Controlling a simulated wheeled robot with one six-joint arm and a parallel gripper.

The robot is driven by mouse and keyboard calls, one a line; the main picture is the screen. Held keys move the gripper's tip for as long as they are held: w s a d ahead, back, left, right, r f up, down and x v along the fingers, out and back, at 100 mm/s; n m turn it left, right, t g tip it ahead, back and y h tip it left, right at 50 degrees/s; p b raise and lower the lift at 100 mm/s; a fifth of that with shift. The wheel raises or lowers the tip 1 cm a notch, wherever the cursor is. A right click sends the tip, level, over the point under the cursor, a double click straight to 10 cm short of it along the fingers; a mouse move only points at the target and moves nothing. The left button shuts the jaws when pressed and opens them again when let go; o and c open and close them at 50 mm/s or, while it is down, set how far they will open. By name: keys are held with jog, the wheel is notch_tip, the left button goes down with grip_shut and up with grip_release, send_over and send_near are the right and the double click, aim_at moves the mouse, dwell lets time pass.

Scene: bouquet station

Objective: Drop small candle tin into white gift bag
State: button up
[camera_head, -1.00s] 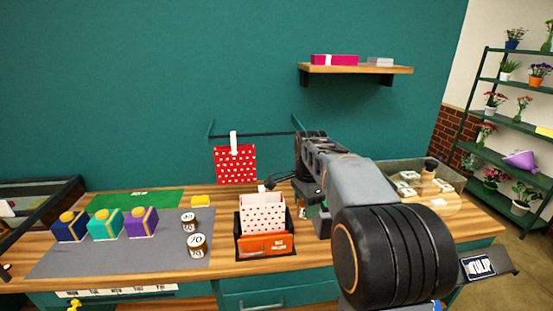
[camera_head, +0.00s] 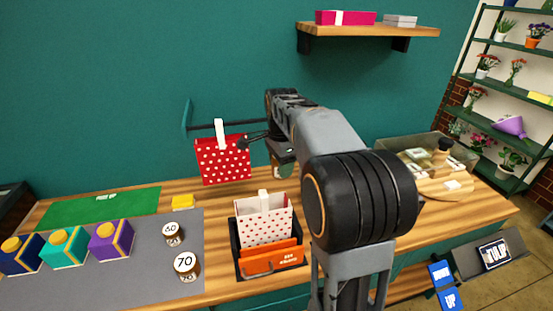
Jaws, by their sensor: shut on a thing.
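The white gift bag (camera_head: 265,228) with red dots and a white handle stands upright and open in a dark tray with an orange front, at the front middle of the bench. My gripper (camera_head: 280,168) is up and behind the bag, just right of the red bag, and largely hidden by my own arm. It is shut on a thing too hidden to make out. Two small round brown tins with white number labels, a smaller one (camera_head: 172,234) and a larger one marked 70 (camera_head: 186,267), stand on the grey mat.
A red dotted bag (camera_head: 223,160) hangs at the rail, left of my gripper. A clear bin (camera_head: 425,160) stands at right, and a shelf (camera_head: 370,30) is above. Bare bench (camera_head: 218,250) shows left of the tray.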

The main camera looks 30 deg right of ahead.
jog(key=shift+s+d+f+b, duration=0.1)
jog(key=shift+f+b, duration=0.3)
jog(key=shift+f, duration=0.05)
notch_tip(320, 180, down, 9)
jog(key=b, duration=0.7)
jog(key=shift+f+b, duration=0.2)
jog(key=shift+b, duration=0.15)
jog(key=o, duration=1.1)
jog(key=shift+c, duration=0.2)
jog(key=shift+r, duration=0.15)
notch_tip(320, 180, up, 8)
jog(key=p, duration=0.7)
dwell(0.4)
